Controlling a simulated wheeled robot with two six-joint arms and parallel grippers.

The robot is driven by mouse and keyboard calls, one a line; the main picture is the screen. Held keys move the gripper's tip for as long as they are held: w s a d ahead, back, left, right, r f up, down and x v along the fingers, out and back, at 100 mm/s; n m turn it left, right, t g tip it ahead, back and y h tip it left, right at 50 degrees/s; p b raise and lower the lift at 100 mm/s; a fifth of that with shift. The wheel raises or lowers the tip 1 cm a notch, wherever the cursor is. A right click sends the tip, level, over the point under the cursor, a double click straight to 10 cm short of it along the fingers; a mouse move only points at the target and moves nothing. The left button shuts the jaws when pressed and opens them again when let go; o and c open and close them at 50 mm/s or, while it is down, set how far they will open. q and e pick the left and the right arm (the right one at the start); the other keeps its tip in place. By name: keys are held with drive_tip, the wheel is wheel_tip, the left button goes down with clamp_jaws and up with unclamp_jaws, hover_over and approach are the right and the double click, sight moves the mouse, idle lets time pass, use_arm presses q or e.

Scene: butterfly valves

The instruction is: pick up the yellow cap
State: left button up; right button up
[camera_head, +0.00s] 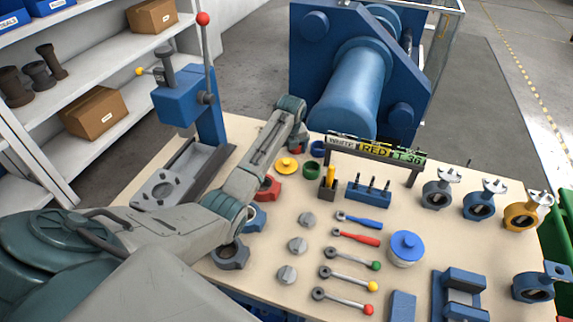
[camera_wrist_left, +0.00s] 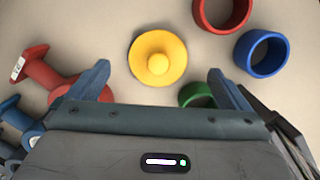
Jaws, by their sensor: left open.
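The yellow cap (camera_head: 287,166) lies on the table toward its back edge. It is a round disc with a raised knob, and it shows whole in the left wrist view (camera_wrist_left: 158,58). My left gripper (camera_wrist_left: 158,80) is open, with its two blue-grey fingers apart on either side of the lower part of the cap in that view. The fingers do not touch it. In the head view my left arm reaches across the table and its end is near the cap; the fingers are hard to make out there. My right gripper is not in view.
A green ring (camera_head: 311,170) sits close to the cap, partly behind a finger in the wrist view. A blue ring (camera_wrist_left: 262,53) and a red ring (camera_wrist_left: 223,12) lie nearby. A red valve body (camera_wrist_left: 50,75) lies left of the cap. A sign frame (camera_head: 375,150) stands to the right.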

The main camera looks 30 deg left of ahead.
sight(287, 161)
use_arm(q)
wheel_tip(287, 161, down, 4)
drive_tip(key=shift+s+r+p, duration=0.15)
drive_tip(key=shift+p, duration=0.4)
drive_tip(key=shift+f, duration=0.5)
drive_tip(key=c, duration=1.2)
drive_tip(key=shift+o, duration=0.2)
wheel_tip(287, 161, up, 13)
drive_tip(key=p, duration=0.2)
drive_tip(key=shift+p, duration=0.3)
